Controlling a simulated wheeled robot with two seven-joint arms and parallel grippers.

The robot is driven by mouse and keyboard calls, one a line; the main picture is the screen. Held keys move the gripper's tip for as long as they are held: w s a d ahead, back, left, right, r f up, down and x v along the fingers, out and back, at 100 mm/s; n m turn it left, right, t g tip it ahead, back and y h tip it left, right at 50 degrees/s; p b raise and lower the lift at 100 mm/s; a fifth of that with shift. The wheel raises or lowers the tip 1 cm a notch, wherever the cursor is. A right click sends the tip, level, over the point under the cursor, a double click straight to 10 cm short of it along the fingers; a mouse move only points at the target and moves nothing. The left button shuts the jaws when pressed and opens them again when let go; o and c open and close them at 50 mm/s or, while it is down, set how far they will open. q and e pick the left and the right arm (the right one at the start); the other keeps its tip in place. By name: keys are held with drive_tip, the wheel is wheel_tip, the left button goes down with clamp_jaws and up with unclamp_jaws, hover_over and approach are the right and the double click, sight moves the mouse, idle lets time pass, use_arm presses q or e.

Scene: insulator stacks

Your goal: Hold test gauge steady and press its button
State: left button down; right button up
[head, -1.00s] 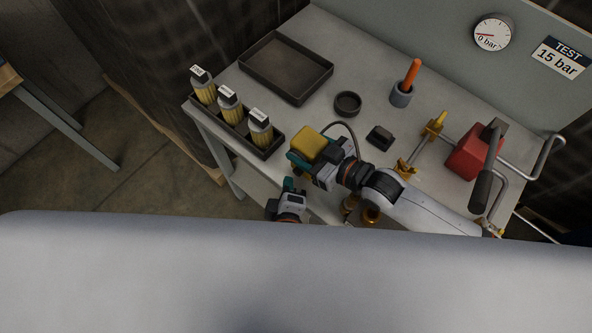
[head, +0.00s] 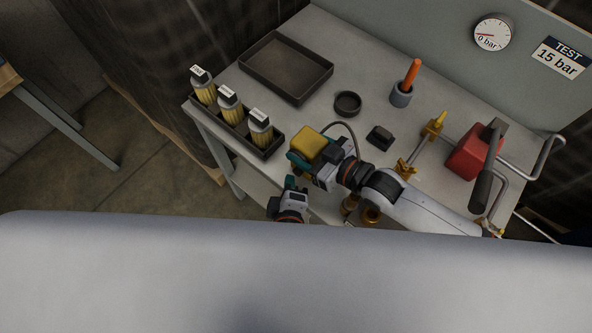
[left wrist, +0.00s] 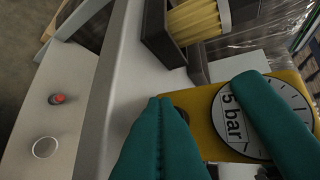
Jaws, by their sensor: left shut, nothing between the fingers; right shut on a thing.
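The test gauge is a yellow block (head: 308,143) with a dark cable, at the near edge of the bench. In the left wrist view its yellow body (left wrist: 207,135) carries a white dial marked "5 bar", partly covered by a teal finger. My right gripper (head: 301,160) is shut on the gauge. My left gripper (head: 288,184) is shut and empty, just below the gauge in the head view. In the left wrist view its teal fingertips (left wrist: 160,103) lie beside a dark round part at the gauge's edge; I cannot tell whether they touch it.
A rack (head: 236,133) of yellow insulator stacks stands left of the gauge. An empty dark tray (head: 286,96), a round dish (head: 347,103), an orange-handled tool (head: 412,72) and a red block (head: 468,157) are on the bench. A wall gauge (head: 493,33) reads near 0 bar.

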use_arm(q)
drive_tip(key=shift+w+d, duration=0.4)
drive_tip(key=shift+w, duration=0.25)
idle(0.8)
drive_tip(key=shift+s, duration=0.1)
drive_tip(key=shift+s+a, duration=0.6)
drive_tip(key=shift+s, duration=0.2)
drive_tip(key=shift+s+a, duration=0.75)
drive_tip(key=shift+s, duration=0.25)
drive_tip(key=shift+s+a, duration=0.7)
drive_tip(key=shift+s, duration=0.3)
use_arm(e)
drive_tip(key=o, duration=1.3)
